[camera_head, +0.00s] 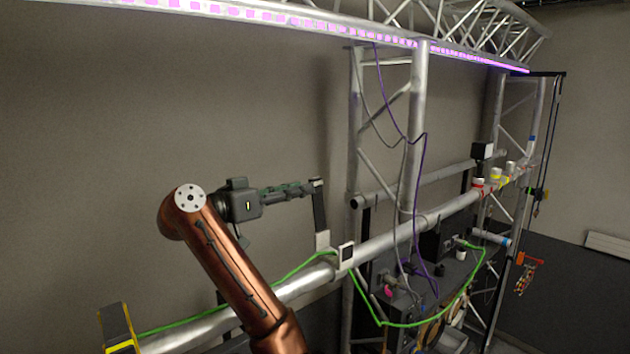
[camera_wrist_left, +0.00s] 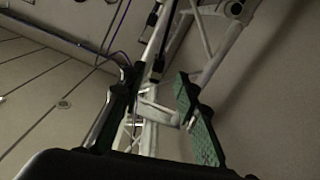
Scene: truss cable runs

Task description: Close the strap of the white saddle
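The white saddle (camera_head: 346,256) sits on the long silver tube, with a dark square face. Beside it on the left, a dark upright strip (camera_head: 319,206) with a pale block (camera_head: 322,240) at its foot rises above the tube; it looks like the strap standing open. My left gripper (camera_head: 314,187) reaches in from the left, its fingertips by the strip's top; I cannot tell if they touch it. In the left wrist view the fingers (camera_wrist_left: 160,100) are spread, with a green pad on the right one. A dark piece (camera_wrist_left: 156,70) shows beyond the gap. My right gripper is out of view.
A green cable (camera_head: 180,325) runs along the silver tube (camera_head: 303,281) to the white saddle, then hangs in a loop on the right. A yellow-and-black saddle (camera_head: 118,330) is at lower left. Truss uprights (camera_head: 355,110) and thin hanging cables (camera_head: 420,170) stand to the right.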

